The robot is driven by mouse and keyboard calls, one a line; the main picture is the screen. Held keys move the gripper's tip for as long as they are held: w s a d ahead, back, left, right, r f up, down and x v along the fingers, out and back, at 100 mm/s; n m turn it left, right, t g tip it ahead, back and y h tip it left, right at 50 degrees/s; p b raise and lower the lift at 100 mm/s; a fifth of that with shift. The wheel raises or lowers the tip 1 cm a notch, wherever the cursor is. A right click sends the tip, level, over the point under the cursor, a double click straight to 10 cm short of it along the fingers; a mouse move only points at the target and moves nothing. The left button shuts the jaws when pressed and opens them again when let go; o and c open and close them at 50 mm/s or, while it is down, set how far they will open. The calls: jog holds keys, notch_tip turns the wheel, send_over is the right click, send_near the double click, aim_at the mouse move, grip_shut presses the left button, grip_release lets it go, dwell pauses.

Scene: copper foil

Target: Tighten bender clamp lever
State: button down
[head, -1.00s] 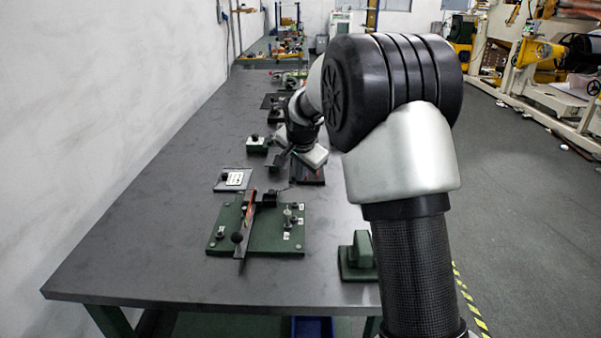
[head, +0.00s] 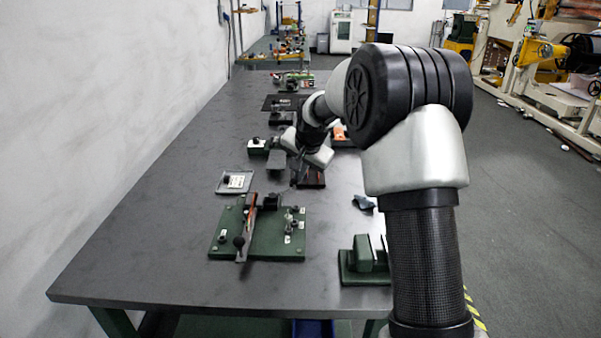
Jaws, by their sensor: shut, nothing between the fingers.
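A green base plate (head: 270,243) lies on the near part of the bench with a bender on it. A long flat bar (head: 246,232) with a black ball knob (head: 238,242) at its near end runs across it. Small posts and a clamp-like fitting (head: 290,222) stand at its right; I cannot tell which piece is the clamp lever. My gripper (head: 294,183) is small and partly hidden by my wrist. It is shut and empty, beyond the plate's far edge, near a dark tray (head: 311,178). I cannot tell its exact height or any contact.
A grey plate with a white label (head: 235,182) lies left of my gripper. The bench's left side (head: 130,240) is clear.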

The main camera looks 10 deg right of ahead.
jog(key=w+n+y+p, duration=0.1)
jog(key=n+p, duration=0.1)
jog(key=w+a+n+y+p, duration=0.1)
jog(key=w+n+p, duration=0.1)
jog(key=shift+w+r+n+g, duration=0.15)
jog(key=shift+n+g, duration=0.15)
jog(key=shift+n, duration=0.1)
jog(key=w+a+n+y+p, duration=0.1)
jog(key=w+a+n+g+p, duration=0.1)
jog(key=n+p, duration=0.1)
jog(key=shift+w+a+n+y, duration=0.1)
jog(key=shift+w+n+y, duration=0.05)
jog(key=shift+n+y, duration=0.2)
jog(key=shift+w+a, duration=0.1)
jog(key=v, duration=1.7)
jog(key=shift+w+d+p, duration=0.15)
jog(key=shift+d+p, duration=0.05)
jog(key=shift+p, duration=0.25)
